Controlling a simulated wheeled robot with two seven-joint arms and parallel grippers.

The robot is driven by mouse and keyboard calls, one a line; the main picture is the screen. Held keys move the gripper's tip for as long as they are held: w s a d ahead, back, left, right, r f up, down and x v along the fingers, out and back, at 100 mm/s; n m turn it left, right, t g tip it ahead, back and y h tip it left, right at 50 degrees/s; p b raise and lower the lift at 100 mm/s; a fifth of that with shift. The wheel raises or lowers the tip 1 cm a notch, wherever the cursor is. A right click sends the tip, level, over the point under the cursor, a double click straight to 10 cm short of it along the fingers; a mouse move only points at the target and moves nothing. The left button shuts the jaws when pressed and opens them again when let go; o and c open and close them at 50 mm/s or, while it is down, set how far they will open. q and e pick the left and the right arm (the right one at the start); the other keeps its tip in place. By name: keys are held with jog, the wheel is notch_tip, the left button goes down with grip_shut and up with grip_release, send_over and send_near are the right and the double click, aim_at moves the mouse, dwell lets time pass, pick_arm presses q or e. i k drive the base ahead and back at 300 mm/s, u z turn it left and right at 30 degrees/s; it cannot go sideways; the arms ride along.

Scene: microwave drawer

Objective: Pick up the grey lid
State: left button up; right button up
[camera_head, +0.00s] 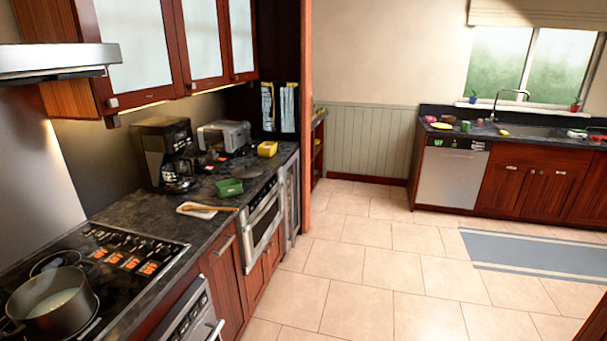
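Neither of my grippers is in view. I cannot clearly make out a grey lid. A flat dark grey round shape (244,171) lies on the left counter behind the green container (229,187). It could be a lid, but it is too dark against the counter to tell. A grey pot (52,305) stands uncovered on the stove at the lower left, with something pale inside.
The left counter (125,207) also holds a coffee maker (165,155), a toaster (224,136), a yellow container (267,149) and a wooden spoon (208,208) on a white rest. The tiled floor (365,270) is open. A blue-grey rug (535,253) lies before the sink counter.

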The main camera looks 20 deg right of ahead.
aim_at(248, 172)
jog(key=z, duration=0.45)
jog(key=i, duration=1)
jog(key=z, duration=0.45)
